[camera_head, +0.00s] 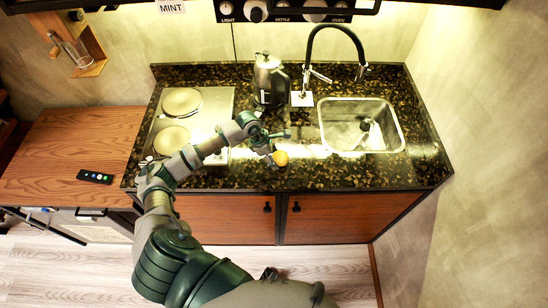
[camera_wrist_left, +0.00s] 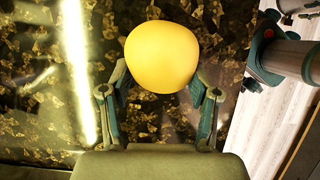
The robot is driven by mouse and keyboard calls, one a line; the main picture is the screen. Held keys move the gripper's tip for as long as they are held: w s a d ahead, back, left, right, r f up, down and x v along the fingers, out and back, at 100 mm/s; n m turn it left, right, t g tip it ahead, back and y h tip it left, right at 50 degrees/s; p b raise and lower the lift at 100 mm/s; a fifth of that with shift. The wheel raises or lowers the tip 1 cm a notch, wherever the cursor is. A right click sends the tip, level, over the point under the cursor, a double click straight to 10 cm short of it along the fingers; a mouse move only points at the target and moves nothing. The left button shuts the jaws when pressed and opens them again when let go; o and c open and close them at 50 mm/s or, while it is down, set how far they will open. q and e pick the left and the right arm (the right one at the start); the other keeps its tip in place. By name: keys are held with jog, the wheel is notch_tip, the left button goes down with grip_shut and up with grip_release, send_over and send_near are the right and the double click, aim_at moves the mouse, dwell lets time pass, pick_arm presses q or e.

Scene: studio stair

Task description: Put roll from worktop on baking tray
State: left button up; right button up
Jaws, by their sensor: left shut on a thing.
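The roll (camera_head: 280,158) is a small round orange-yellow thing over the front part of the dark speckled worktop (camera_head: 330,178). It shows large and smooth in the left wrist view (camera_wrist_left: 162,52), between the fingertips. My left gripper (camera_head: 276,148) reaches in from the left and is shut on the roll. Its two fingers also show in the left wrist view (camera_wrist_left: 160,88), one on each side of the roll. I cannot tell whether the roll touches the worktop. I cannot make out a baking tray in either view. My right gripper is not in view.
A two-plate hob (camera_head: 215,102) lies left of a metal kettle (camera_head: 269,82). A sink (camera_head: 335,139) with a black tap (camera_head: 309,45) is on the right. A lower wooden table (camera_head: 60,150) at the left holds a black remote (camera_head: 95,177) and has much free room.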

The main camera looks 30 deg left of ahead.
pick_arm(q)
jog(key=shift+f, duration=0.25)
jog(key=shift+f, duration=0.1)
jog(key=shift+f+b, duration=0.25)
jog(key=shift+b, duration=0.15)
jog(key=o, duration=1.2)
jog(key=shift+c, duration=0.2)
